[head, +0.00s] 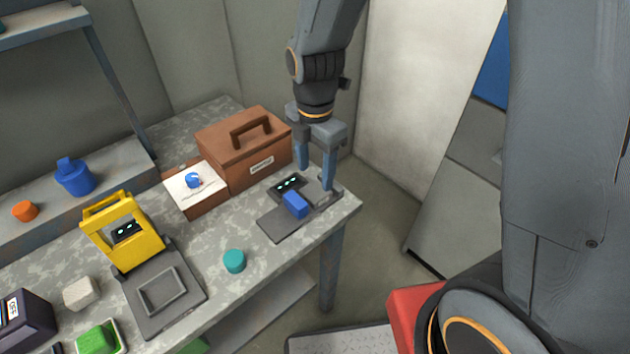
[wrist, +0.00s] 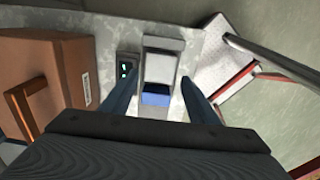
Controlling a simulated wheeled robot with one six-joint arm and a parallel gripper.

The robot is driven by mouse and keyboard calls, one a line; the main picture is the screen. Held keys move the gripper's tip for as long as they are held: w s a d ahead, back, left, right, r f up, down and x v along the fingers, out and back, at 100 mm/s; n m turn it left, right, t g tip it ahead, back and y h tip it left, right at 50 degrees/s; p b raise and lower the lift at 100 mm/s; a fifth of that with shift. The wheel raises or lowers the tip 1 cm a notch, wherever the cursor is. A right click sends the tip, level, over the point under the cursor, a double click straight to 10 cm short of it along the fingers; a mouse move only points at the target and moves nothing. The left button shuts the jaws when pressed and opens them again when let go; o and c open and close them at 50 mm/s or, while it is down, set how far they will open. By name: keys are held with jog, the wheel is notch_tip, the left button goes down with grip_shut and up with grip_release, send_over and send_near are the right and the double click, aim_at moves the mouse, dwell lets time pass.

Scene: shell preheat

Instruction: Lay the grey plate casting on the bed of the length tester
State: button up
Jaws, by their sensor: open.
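My gripper (head: 315,180) points down over the right end of the table, its two blue fingers apart. Below it lies a low dark grey device with a small lit display (head: 286,184) and a blue block (head: 295,205), which looks like the length tester. In the wrist view a light grey block (wrist: 162,67) lies between the open fingers, with the blue block (wrist: 155,98) against its near end and the display (wrist: 127,70) to its left. I cannot tell whether this grey block is the plate casting or part of the tester. No finger clearly touches it.
A brown toolbox (head: 240,150) stands left of the device, beside a white-topped box (head: 194,188). A yellow frame device (head: 122,232) with a grey plate in front, a teal cylinder (head: 234,261) and a pale block (head: 80,293) are further left. The table's right edge is close.

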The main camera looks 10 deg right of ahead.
aim_at(316, 191)
notch_tip(316, 191, up, 6)
jog(key=s+d+f+m, duration=0.1)
jog(key=s+d+m, duration=0.2)
jog(key=m, duration=0.9)
jog(key=s+d+f+m, duration=0.1)
jog(key=s+d+m, duration=0.3)
jog(key=d+m, duration=0.5)
jog(key=m, duration=0.3)
jog(key=shift+s+d+m+t+b, duration=0.3)
jog(key=shift+d+m+t+b, duration=0.1)
